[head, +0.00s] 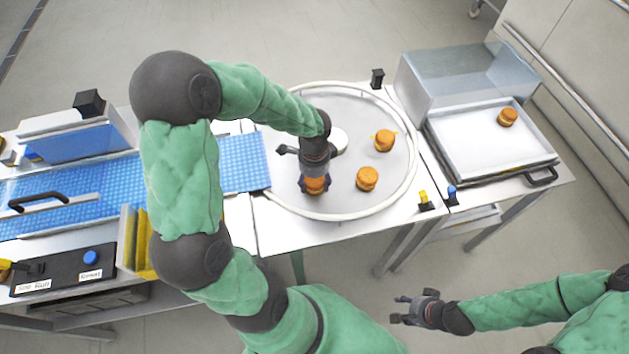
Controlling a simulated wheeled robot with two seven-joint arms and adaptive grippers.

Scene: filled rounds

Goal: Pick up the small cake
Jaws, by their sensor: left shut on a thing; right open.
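My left gripper (315,188) reaches down over the round turntable (345,105) and is shut on a small cake (315,184), an orange-brown filled round. The gripper hides part of this cake. I cannot tell whether it touches the surface. A second small cake (367,179) stands just right of the gripper, and a third (384,141) lies further back on the turntable. My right gripper (404,310) is open and empty, low at the front, away from the table.
A metal tray (480,165) at the right holds one more round (507,117), with a clear cover (468,75) behind it. A blue conveyor belt (60,205) runs in from the left. A white disc (339,138) sits near the turntable's middle. Small yellow (424,198) and blue (452,193) knobs stand at the table corner.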

